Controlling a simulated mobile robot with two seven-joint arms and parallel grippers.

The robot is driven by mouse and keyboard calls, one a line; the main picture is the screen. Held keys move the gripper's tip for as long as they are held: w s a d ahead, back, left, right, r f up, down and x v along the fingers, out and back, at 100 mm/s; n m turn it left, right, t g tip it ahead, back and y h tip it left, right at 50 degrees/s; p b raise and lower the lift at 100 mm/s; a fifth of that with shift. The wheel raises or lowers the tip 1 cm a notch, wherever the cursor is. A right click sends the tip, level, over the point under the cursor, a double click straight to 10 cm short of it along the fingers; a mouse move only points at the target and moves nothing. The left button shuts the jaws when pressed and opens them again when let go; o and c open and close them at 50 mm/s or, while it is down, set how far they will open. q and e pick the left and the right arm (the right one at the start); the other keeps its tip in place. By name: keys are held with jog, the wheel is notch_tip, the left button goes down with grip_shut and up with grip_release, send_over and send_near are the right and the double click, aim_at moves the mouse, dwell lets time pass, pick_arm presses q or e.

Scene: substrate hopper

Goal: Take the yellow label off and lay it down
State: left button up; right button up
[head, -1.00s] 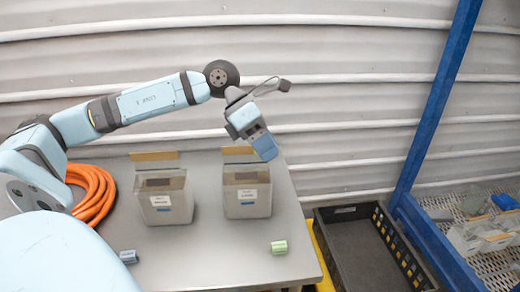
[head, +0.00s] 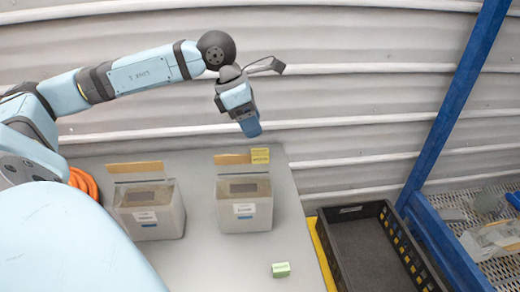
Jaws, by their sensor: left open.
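The yellow label (head: 260,156) is a small bright patch with dark marks. It shows at the right end of the tan strip (head: 230,159) along the raised lid edge of the right-hand hopper (head: 245,212). My left gripper (head: 251,129) points down just above the label and stands apart from it in the picture. It is open, and I see nothing held in it. My right gripper is not in view.
A second grey hopper (head: 150,215) with a tan strip stands to the left. An orange hose (head: 84,182) is partly hidden. A black crate (head: 352,212) and blue rack post (head: 462,95) stand to the right.

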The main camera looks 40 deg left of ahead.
aim_at(265, 151)
pick_arm(q)
jog(key=x, duration=0.3)
jog(key=shift+w+f, duration=0.2)
jog(key=shift+f, duration=0.15)
jog(key=shift+d+f+p, duration=0.2)
jog(key=shift+f+p, duration=0.25)
jog(key=shift+f, duration=0.05)
jog(key=p+x, duration=0.1)
jog(key=x, duration=0.2)
jog(key=shift+w+f, duration=0.1)
jog(key=shift+f, duration=0.25)
jog(key=shift+w+d+f, duration=0.1)
jog(key=shift+w+f, duration=0.05)
jog(key=shift+f, duration=0.2)
jog(key=shift+c, duration=0.7)
jog(key=c, duration=0.9)
